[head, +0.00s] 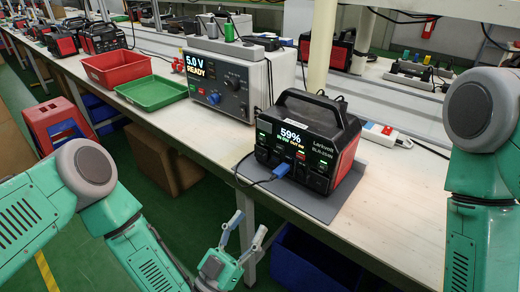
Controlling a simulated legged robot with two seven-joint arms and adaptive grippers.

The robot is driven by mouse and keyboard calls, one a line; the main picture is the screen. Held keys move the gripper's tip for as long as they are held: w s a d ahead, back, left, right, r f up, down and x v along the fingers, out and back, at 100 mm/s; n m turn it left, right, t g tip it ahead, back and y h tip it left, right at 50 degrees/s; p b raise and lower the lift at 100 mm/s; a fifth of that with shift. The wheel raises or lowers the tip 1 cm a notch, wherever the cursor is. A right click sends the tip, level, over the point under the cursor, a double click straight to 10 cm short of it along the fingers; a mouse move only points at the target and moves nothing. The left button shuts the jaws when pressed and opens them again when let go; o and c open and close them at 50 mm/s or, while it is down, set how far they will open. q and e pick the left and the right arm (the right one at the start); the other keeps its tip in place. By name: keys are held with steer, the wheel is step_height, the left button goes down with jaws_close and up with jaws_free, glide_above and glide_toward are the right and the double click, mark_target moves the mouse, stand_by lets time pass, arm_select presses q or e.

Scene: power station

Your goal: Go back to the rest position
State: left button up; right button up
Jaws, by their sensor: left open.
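My left gripper (242,237) is at the bottom middle of the head view, in front of the bench edge. Its two fingers are apart, and nothing shows between them. My right arm comes down the right side of the view, but its gripper is out of the picture. A black and red power station (307,147) stands on a grey mat (320,208) on the bench. Its screen reads 59%. A blue plug (281,169) with a black cable sits at its front.
A power supply (237,82) reading 5.0 V READY stands behind on the bench (390,205). A red bin (116,68) and a green tray (152,92) lie to its left. A red stool (58,127) stands on the floor at left. A white power strip (387,137) lies at right.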

arm_select(q)
steer(key=s+a+f+g+y+p, duration=0.1)
steer(key=s+a+f+g+y, duration=0.15)
steer(key=f+g, duration=0.35)
steer(key=s+a+f+g+y+p, duration=0.1)
steer(key=s+f+g+y, duration=0.25)
steer(key=f+g, duration=0.2)
steer(key=s+a+f+n+g+y, duration=0.1)
steer(key=s+a+n+g+y, duration=0.2)
steer(key=s+a, duration=0.5)
steer(key=s+a+f+n+g+y+p, duration=0.1)
steer(key=s+a+n+g+y, duration=0.2)
steer(key=s+a, duration=0.5)
steer(key=a+g+y, duration=0.1)
steer(key=a, duration=0.2)
steer(key=shift+s+a+f+g, duration=0.35)
steer(key=shift+s, duration=0.05)
steer(key=shift+w, duration=0.1)
steer(key=shift+c, duration=0.4)
